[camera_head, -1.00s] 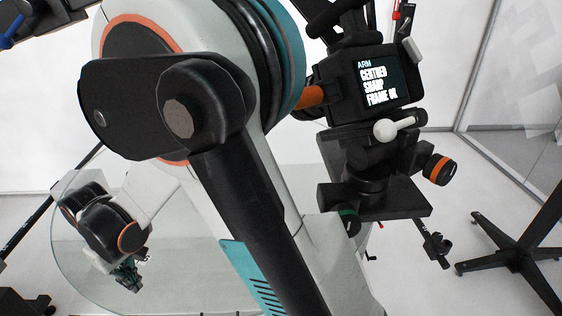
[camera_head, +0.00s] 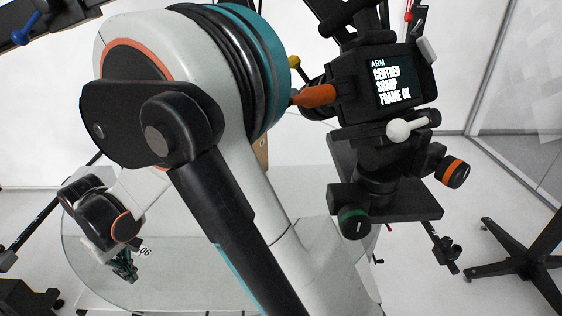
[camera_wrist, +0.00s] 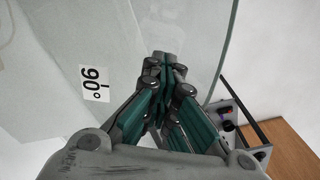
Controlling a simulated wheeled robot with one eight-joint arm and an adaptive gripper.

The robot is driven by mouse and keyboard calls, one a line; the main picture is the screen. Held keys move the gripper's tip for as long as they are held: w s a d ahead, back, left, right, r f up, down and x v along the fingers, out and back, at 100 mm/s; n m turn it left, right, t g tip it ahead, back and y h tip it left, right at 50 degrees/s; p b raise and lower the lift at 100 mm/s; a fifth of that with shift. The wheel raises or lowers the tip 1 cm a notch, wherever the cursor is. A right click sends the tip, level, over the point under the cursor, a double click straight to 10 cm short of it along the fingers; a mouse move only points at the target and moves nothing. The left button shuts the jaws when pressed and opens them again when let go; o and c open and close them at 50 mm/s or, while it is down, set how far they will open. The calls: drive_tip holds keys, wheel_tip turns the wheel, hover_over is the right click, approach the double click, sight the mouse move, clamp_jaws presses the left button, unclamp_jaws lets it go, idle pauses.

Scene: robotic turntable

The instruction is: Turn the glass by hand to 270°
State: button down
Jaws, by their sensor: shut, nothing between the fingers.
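The glass (camera_head: 185,275) is a clear round plate, at the lower left of the head view and partly hidden by my arm. In the wrist view the glass (camera_wrist: 205,25) fills the upper left, with its curved rim to the right of my fingers. A white label reading 90° (camera_wrist: 95,83) lies to the left of my fingers; it also shows, upside down, beside my gripper in the head view (camera_head: 146,252). My gripper (camera_wrist: 163,60) is shut and empty, its fingertips over the glass near the rim; I cannot tell whether they touch it. It also shows in the head view (camera_head: 127,271).
A camera with a lit screen (camera_head: 393,78) stands to the right of my arm, its screen reading centred, sharp, frame OK. A control box with knobs (camera_wrist: 232,112) sits by a wooden top (camera_wrist: 292,152) at the wrist view's right. A black stand (camera_head: 520,258) is at far right.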

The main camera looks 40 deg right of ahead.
drive_tip(key=shift+w+a, duration=0.35)
drive_tip(key=shift+w, duration=0.25)
drive_tip(key=shift+w, duration=0.1)
drive_tip(key=shift+w+a+f, duration=0.1)
drive_tip(key=shift+w+a, duration=0.3)
drive_tip(key=shift+w, duration=0.35)
drive_tip(key=shift+w+a, duration=0.35)
drive_tip(key=shift+w, duration=0.35)
drive_tip(key=shift+w, duration=0.15)
drive_tip(key=shift+w+a, duration=0.4)
drive_tip(key=shift+w, duration=0.4)
drive_tip(key=shift+w+a, duration=0.35)
drive_tip(key=shift+w, duration=0.45)
drive_tip(key=shift+w+a, duration=0.25)
drive_tip(key=shift+w, duration=0.55)
drive_tip(key=shift+w+a, duration=0.25)
drive_tip(key=shift+w, duration=0.55)
drive_tip(key=shift+w, duration=0.1)
